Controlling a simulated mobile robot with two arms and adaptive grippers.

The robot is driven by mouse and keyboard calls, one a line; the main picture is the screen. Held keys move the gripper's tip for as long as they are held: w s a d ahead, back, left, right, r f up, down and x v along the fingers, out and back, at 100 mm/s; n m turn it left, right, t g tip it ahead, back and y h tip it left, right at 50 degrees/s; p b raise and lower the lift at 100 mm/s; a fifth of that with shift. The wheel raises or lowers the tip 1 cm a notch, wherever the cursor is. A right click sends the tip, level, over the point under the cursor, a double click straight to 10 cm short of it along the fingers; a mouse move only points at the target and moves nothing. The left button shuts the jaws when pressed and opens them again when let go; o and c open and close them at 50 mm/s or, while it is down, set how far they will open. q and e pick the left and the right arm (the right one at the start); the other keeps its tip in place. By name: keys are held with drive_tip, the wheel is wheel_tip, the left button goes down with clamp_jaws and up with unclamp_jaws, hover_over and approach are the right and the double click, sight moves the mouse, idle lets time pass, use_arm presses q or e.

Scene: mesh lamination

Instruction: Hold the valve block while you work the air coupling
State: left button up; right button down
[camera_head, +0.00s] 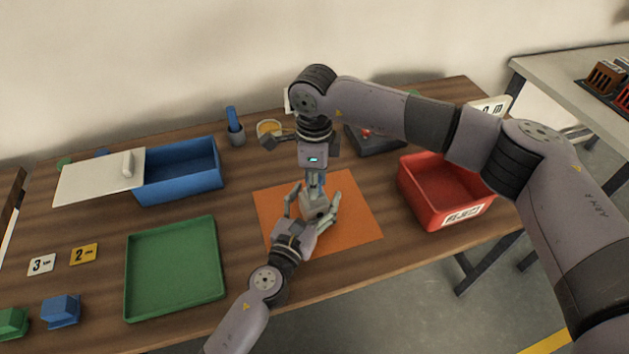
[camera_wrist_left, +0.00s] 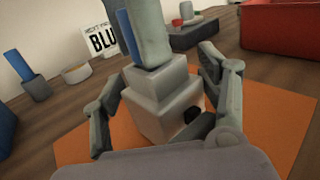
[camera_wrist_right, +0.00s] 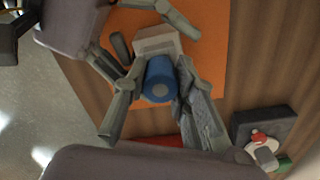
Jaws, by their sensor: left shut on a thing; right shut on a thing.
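The pale grey valve block (camera_head: 314,203) stands on the orange mat (camera_head: 355,205); the left wrist view shows its stepped body (camera_wrist_left: 165,105) with a dark port on one side. My left gripper (camera_head: 312,207) is shut on the block, one finger on each side. The blue air coupling (camera_wrist_right: 160,80) is above the block, seen end-on in the right wrist view; part of it shows in the left wrist view (camera_wrist_left: 127,38). My right gripper (camera_wrist_right: 155,105) comes down from above and is shut on the coupling. Its fingers hide the joint between coupling and block.
A green tray (camera_head: 130,275) and a blue box (camera_head: 180,190) with a pale lid lie left. A red bin (camera_head: 445,220) stands right. A dark device with a red button (camera_wrist_right: 262,128) is behind the mat.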

drive_tip(key=shift+r, duration=3.55)
use_arm(q)
drive_tip(key=o, duration=1.8)
drive_tip(key=shift+c, duration=0.2)
drive_tip(key=shift+s, duration=0.1)
